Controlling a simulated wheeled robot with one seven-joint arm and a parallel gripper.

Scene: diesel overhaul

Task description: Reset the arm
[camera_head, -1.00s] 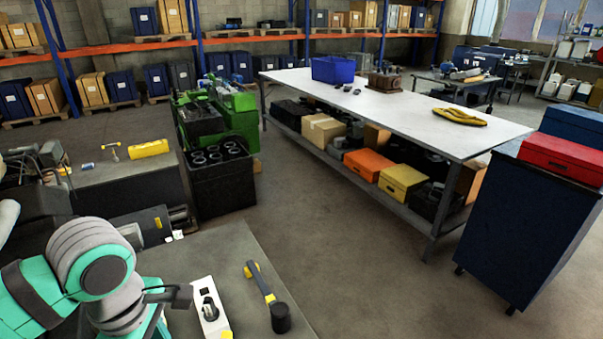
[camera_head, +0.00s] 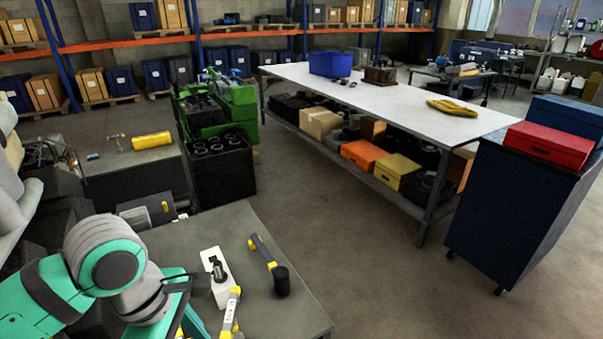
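My arm, teal and grey, reaches in from the lower left of the head view. Its end, with my gripper (camera_head: 192,284), is a dark part low over the near grey table (camera_head: 285,310), left of a white block with a dark fitting (camera_head: 216,272). The fingers are too small and dark to tell whether they are open or shut. I see no object clearly held. A mallet with a black head and yellow-ended handle (camera_head: 269,265) lies right of the block. A yellow-and-white handled tool (camera_head: 231,312) lies nearer, partly cut off.
A long white-topped table (camera_head: 400,100) fills the middle. A blue cabinet (camera_head: 510,215) bears a red box (camera_head: 549,143) at right. Open floor (camera_head: 360,260) lies between.

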